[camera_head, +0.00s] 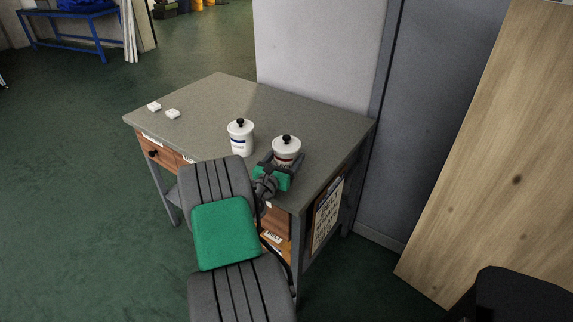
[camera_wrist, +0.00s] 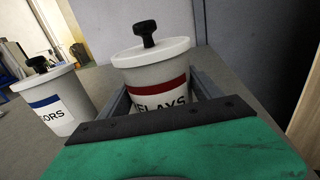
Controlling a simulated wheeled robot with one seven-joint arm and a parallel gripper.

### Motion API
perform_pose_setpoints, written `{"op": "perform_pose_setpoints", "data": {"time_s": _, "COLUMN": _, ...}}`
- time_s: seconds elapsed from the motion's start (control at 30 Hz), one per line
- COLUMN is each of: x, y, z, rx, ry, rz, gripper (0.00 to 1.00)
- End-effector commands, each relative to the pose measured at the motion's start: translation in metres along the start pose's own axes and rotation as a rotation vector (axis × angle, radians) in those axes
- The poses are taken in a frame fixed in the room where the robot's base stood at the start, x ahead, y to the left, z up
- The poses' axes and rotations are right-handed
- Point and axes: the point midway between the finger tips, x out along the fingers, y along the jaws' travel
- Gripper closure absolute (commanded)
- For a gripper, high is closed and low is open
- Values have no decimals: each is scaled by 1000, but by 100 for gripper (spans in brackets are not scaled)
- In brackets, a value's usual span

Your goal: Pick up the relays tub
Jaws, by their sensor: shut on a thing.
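The relays tub (camera_head: 286,146) is a white tub with a lid, a black knob and a red-banded label. It stands upright at the right part of the grey table. In the wrist view the tub (camera_wrist: 152,68) shows the letters "ELAYS" below the red band, with its lower part hidden by my gripper. My gripper (camera_head: 283,164) is shut on the relays tub, with one finger along each side of it. The fingers also show in the wrist view (camera_wrist: 160,90). Whether the tub's base touches the table is hidden.
A second white tub (camera_head: 240,138) with a blue band and black knob stands just left; its label (camera_wrist: 52,115) reads "ORS" in part. Two small white blocks (camera_head: 163,110) lie on the table's (camera_head: 205,100) left. A pale wall panel (camera_head: 315,50) rises behind; a wooden board (camera_head: 495,150) leans at right.

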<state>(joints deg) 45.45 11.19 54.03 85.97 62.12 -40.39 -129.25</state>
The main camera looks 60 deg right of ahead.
Motion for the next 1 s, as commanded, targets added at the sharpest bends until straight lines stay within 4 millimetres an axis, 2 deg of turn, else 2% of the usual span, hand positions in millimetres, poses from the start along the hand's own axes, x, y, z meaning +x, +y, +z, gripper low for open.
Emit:
{"op": "perform_pose_setpoints", "data": {"time_s": 0.07, "x": 0, "y": 0, "z": 0, "rx": 0, "ry": 0, "rz": 0, "gripper": 47}}
{"op": "perform_pose_setpoints", "data": {"time_s": 0.63, "x": 0, "y": 0, "z": 0, "rx": 0, "ry": 0, "rz": 0, "gripper": 94}}
{"op": "perform_pose_setpoints", "data": {"time_s": 1.0, "x": 0, "y": 1, "z": 8, "rx": 2, "ry": -4, "rz": 0, "gripper": 94}}
